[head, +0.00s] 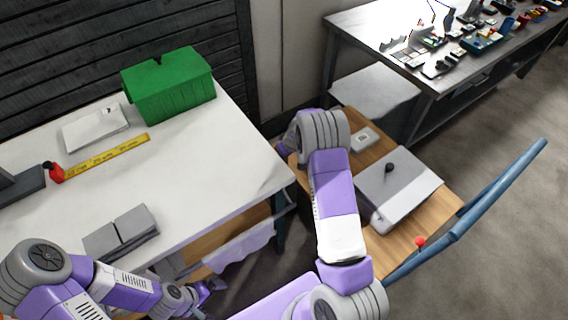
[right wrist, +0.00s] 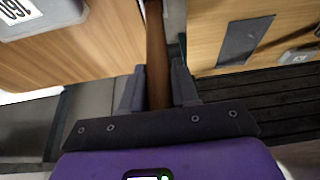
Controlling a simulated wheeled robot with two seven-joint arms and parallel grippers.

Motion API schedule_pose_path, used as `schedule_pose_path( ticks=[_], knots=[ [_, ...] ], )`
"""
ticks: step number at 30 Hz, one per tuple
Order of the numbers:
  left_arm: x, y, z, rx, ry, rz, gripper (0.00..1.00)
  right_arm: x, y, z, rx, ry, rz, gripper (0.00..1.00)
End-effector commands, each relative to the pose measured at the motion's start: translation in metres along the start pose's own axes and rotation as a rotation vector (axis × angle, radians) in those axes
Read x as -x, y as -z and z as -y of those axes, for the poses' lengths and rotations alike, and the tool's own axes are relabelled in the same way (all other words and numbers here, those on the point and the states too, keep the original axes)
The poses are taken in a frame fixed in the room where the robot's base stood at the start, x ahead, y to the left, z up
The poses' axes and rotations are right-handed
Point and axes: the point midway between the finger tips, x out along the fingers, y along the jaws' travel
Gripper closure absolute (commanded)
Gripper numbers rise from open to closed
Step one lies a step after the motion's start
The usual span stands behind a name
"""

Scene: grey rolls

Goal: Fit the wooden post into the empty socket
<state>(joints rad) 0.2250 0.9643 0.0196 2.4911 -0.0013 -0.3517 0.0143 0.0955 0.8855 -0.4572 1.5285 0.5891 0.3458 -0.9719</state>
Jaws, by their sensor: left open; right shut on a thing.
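The wooden post (right wrist: 157,50) is a brown bar. In the right wrist view it stands between the two dark fingers of my right gripper (right wrist: 158,90), which is shut on it. The post runs up out of the top of that view. In the head view my right arm reaches over the wooden cart, and its bent wrist hides the right gripper and the post. My left gripper (head: 208,288) is open and empty, low beside the white table's front edge. I cannot make out the empty socket for certain; a small pale block with a grey centre (head: 364,139) lies on the cart.
The wooden cart (head: 408,238) carries a grey slanted box (head: 398,190) with a black knob; its blue handle (head: 490,200) sticks out right. The white table (head: 190,170) holds a green box (head: 168,86), a yellow ruler (head: 108,156) and grey blocks (head: 122,231). A cluttered workbench (head: 400,70) stands behind.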

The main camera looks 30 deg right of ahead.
Motion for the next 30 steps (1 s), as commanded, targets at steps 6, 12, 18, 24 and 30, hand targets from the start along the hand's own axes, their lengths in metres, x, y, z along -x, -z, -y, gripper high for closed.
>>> schedule_pose_path(
  ticks=[6,12,18,24,30],
  knots=[
    [-0.011,0.001,0.004,0.0,0.0,0.0,0.0,-0.029,-0.012,0.0,0.001,0.001,0.0,1.0],
    [-0.016,0.001,0.006,0.0,0.0,-0.001,0.0,-0.045,-0.018,0.0,0.0,-0.001,-0.003,1.0],
    [-0.016,0.001,0.006,0.0,0.0,-0.001,0.0,-0.044,-0.017,0.0,0.001,0.0,-0.002,1.0],
    [-0.017,0.001,0.006,0.0,0.0,-0.001,0.0,-0.045,-0.018,0.0,0.002,0.0,-0.002,0.51],
    [-0.017,0.001,0.006,0.0,0.0,-0.001,0.0,-0.045,-0.018,0.0,0.001,0.0,-0.002,0.45]
  ],
)
